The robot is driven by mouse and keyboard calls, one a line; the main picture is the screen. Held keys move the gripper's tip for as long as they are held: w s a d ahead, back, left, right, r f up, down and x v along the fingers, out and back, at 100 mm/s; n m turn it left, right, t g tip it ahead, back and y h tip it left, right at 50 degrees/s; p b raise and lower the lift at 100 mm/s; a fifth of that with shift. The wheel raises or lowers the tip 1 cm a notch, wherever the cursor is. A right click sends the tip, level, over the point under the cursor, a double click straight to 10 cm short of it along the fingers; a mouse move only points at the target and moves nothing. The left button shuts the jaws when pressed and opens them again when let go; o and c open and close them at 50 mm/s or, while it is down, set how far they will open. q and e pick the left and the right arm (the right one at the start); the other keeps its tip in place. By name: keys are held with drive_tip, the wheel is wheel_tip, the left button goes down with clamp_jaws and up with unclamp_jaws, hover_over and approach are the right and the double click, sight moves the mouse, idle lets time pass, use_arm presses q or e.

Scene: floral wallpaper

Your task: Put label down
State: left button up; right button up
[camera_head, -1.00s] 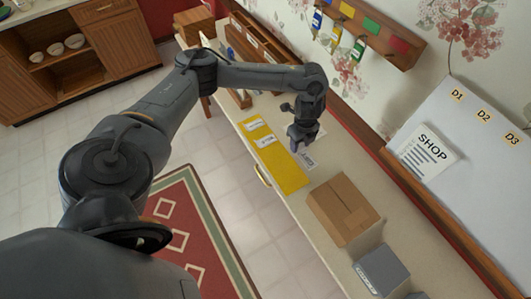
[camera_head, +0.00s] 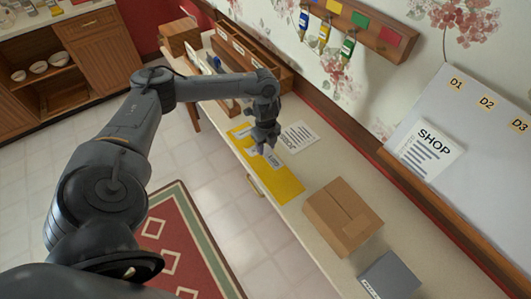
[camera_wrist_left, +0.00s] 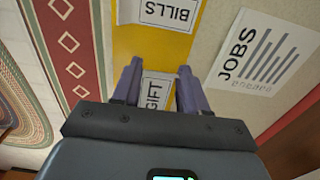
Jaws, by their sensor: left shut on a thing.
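My left gripper (camera_head: 264,150) is over the yellow strip (camera_head: 287,184) on the counter. In the left wrist view its two fingers (camera_wrist_left: 158,88) are on either side of a white label reading GIFT (camera_wrist_left: 156,92), and it is shut on this label. The label also shows just below the gripper in the head view (camera_head: 273,161). The yellow strip (camera_wrist_left: 140,45) lies behind the label; whether they touch is unclear. A white BILLS label (camera_wrist_left: 168,13) lies on the strip beyond the fingers. My right gripper is not in view.
A JOBS sheet (camera_head: 299,136) lies on the counter beside the strip. A cardboard box (camera_head: 342,217) and a grey box (camera_head: 390,277) stand nearer the front. A wooden sorter (camera_head: 250,50) stands at the far end. Tags hang from a wall rack (camera_head: 360,24).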

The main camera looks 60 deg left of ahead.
sight(266, 149)
use_arm(q)
drive_tip(key=shift+f+b, duration=0.3)
drive_tip(key=shift+f, duration=1.75)
drive_tip(key=shift+f, duration=0.15)
drive_tip(key=o, duration=1)
wheel_tip(266, 149, up, 11)
drive_tip(key=p, duration=0.2)
drive_tip(key=shift+p, duration=0.35)
drive_tip(key=shift+r+p, duration=0.4)
drive_tip(key=shift+r, duration=0.25)
drive_tip(key=shift+s, duration=0.1)
